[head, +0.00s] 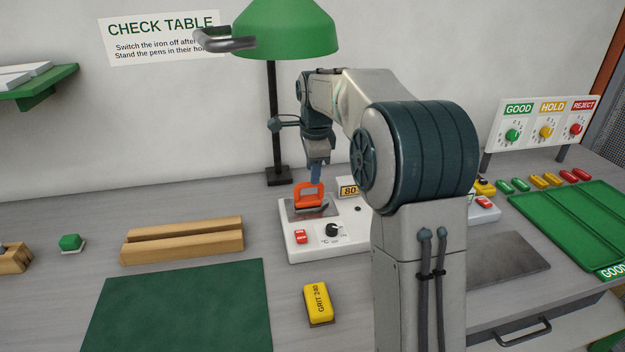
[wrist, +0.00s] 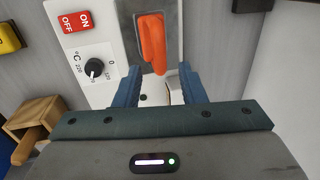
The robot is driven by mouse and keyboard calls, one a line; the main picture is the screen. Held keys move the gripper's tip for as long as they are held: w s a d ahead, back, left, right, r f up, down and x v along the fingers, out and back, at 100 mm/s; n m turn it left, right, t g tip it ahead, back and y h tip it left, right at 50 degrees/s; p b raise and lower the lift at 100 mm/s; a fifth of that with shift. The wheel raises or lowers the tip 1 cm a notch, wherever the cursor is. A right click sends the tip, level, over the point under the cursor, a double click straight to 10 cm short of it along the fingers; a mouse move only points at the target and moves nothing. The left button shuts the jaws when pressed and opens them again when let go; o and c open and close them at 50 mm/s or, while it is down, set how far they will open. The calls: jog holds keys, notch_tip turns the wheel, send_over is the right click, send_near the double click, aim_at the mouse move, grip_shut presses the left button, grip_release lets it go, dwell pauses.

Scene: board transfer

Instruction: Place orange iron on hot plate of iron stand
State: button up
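The orange iron (head: 309,196) sits on the grey hot plate (head: 328,211) of the white iron stand (head: 349,239). In the wrist view the orange iron (wrist: 152,42) lies ahead of the fingers, with the dark grey plate (wrist: 172,30) under it. My gripper (head: 316,180) is just above and behind the iron's handle. In the wrist view my gripper (wrist: 158,72) is open, its two blue fingers apart, with the near end of the iron about between their tips. Whether a finger touches the iron cannot be told.
A yellow GRIT 240 block (head: 318,304) lies in front. A lamp post (head: 274,120) stands behind. A wooden block (head: 183,240) and green mat (head: 180,312) are left.

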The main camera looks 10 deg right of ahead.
jog(key=s+r+n, duration=0.2)
jog(key=s+n, duration=0.7)
jog(key=s, duration=0.9)
jog(key=s+f+n, duration=0.3)
jog(key=s+n, duration=0.1)
jog(key=s, duration=0.3)
jog(key=s+f+n, duration=0.4)
jog(key=s, duration=0.3)
jog(key=shift+s+f+n+t, duration=0.2)
jog(key=shift+n+t, duration=0.1)
jog(key=shift+n, duration=0.1)
